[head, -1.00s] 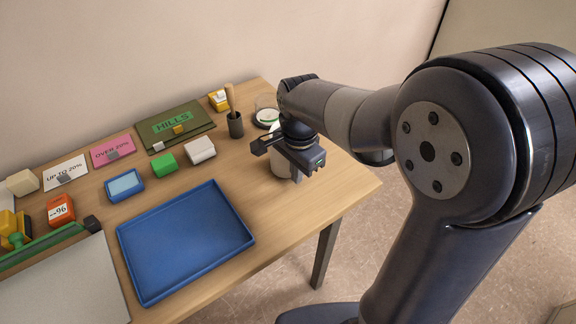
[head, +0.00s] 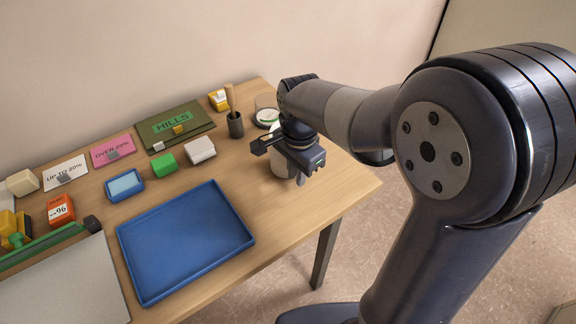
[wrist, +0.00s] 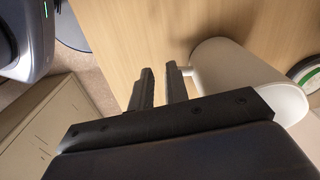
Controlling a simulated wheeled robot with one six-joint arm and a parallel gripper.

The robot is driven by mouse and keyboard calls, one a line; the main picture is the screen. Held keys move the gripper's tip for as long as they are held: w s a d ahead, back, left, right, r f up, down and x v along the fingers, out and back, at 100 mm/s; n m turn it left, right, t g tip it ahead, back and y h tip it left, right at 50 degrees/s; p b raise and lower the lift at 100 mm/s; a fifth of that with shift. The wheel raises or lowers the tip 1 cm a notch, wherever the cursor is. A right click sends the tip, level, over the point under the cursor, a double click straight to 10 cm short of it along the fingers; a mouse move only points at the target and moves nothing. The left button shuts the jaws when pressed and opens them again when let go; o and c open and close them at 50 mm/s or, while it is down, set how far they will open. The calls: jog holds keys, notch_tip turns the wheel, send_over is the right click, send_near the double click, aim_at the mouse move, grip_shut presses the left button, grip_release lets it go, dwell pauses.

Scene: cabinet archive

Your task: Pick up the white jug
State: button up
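The white jug (head: 280,168) stands on the table's right part, partly hidden behind my gripper (head: 289,153) in the head view. In the wrist view the jug (wrist: 246,82) is on the right, with its small handle (wrist: 187,71) pointing left. My gripper's two fingers (wrist: 159,72) are apart, with bare wood showing between them. The handle is just right of the right fingertip; I cannot tell whether they touch. Nothing shows between the fingers.
A blue tray (head: 186,240) lies left of the jug. A white block (head: 200,150), a green block (head: 164,165) and a dark cup with a brush (head: 236,125) are nearby. A round white-and-green item (head: 267,116) is behind the jug. The table's right edge is close.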

jog(key=o, duration=1)
jog(key=shift+o, duration=0.2)
